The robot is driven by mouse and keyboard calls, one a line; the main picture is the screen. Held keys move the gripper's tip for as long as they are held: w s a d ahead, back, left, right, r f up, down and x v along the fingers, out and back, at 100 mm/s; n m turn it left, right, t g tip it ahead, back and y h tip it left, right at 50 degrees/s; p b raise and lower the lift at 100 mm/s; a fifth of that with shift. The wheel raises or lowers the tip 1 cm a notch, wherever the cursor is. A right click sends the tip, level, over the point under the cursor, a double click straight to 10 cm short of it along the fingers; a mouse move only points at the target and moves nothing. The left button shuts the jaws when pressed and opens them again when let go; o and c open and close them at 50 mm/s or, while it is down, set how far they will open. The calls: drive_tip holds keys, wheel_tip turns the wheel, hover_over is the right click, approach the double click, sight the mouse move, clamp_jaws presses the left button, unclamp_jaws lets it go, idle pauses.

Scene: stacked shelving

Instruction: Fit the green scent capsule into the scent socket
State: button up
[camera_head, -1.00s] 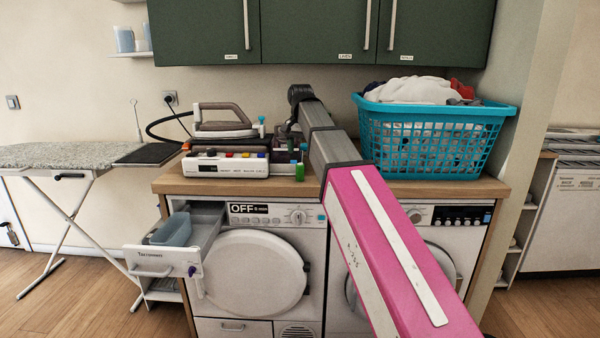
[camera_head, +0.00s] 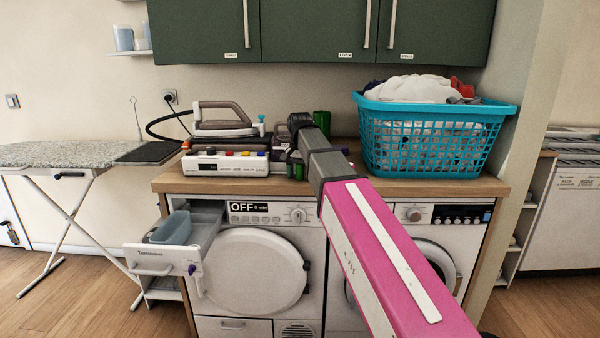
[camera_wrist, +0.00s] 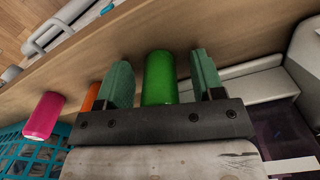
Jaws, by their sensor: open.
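The green scent capsule (camera_wrist: 160,78) is a plain green cylinder. In the wrist view it stands between the two green fingers of my open gripper (camera_wrist: 162,82), with a visible gap on each side. In the head view my gripper (camera_head: 298,168) is low over the front of the worktop, right of the steam station, and looks dark there. The capsule is hard to tell from the fingers in that view. I cannot make out the scent socket in either view.
A pink cylinder (camera_wrist: 42,115) and an orange one (camera_wrist: 90,97) stand beside my gripper, toward the teal laundry basket (camera_head: 435,140). A steam station (camera_head: 228,164) with an iron is on the left. The washer's drawer (camera_head: 165,262) is open.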

drive_tip(key=c, duration=1)
drive_tip(key=shift+r, duration=0.1)
